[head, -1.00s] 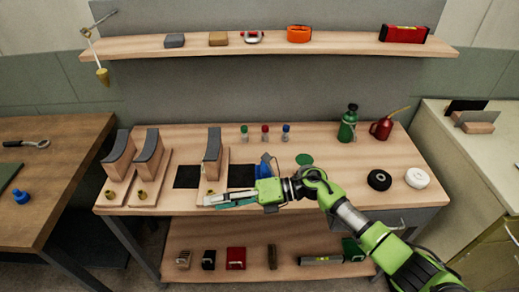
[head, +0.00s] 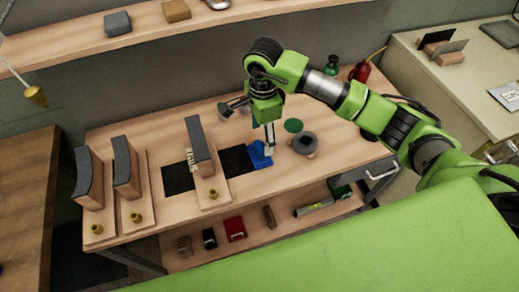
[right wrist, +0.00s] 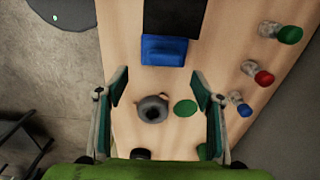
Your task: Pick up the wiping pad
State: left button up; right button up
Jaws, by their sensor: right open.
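A blue block-shaped pad (head: 259,155) lies on the workbench (head: 300,178) beside a black square; I take it for the wiping pad, though its shape is not clear. In the right wrist view the blue pad (right wrist: 165,50) lies beyond the fingertips, near the top. My right gripper (head: 248,125) is open and empty above the bench, fingers pointing down. One finger overlaps the blue pad's edge in the head view; contact cannot be told. In the wrist view a grey round piece (right wrist: 152,108) and a green disc show between the fingers (right wrist: 160,95). My left gripper is out of view.
Upright blocks with dark curved tops (head: 125,165) stand on boards at the left. Small capped jars (right wrist: 262,76) stand along the bench's back. A green bottle (head: 332,66) and red oil can (head: 361,72) are behind my arm. A shelf (head: 70,52) hangs above.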

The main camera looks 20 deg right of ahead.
aim_at(259, 146)
jog(key=shift+w+a+f+p, duration=0.1)
jog(key=shift+f+p, duration=0.05)
jog(key=shift+f, duration=0.4)
jog(key=shift+w+a+f+p, duration=0.1)
jog(key=shift+f+p, duration=0.05)
jog(key=shift+f, duration=0.4)
notch_tip(259, 146, down, 4)
jog(key=shift+w+a+r+p, duration=0.1)
jog(key=shift+a+r+p, duration=0.1)
jog(key=shift+p, duration=0.65)
jog(key=shift+f, duration=0.6)
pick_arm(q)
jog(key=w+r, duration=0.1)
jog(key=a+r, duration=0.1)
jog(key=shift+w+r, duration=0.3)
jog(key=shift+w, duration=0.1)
pick_arm(e)
jog(key=c, duration=1.2)
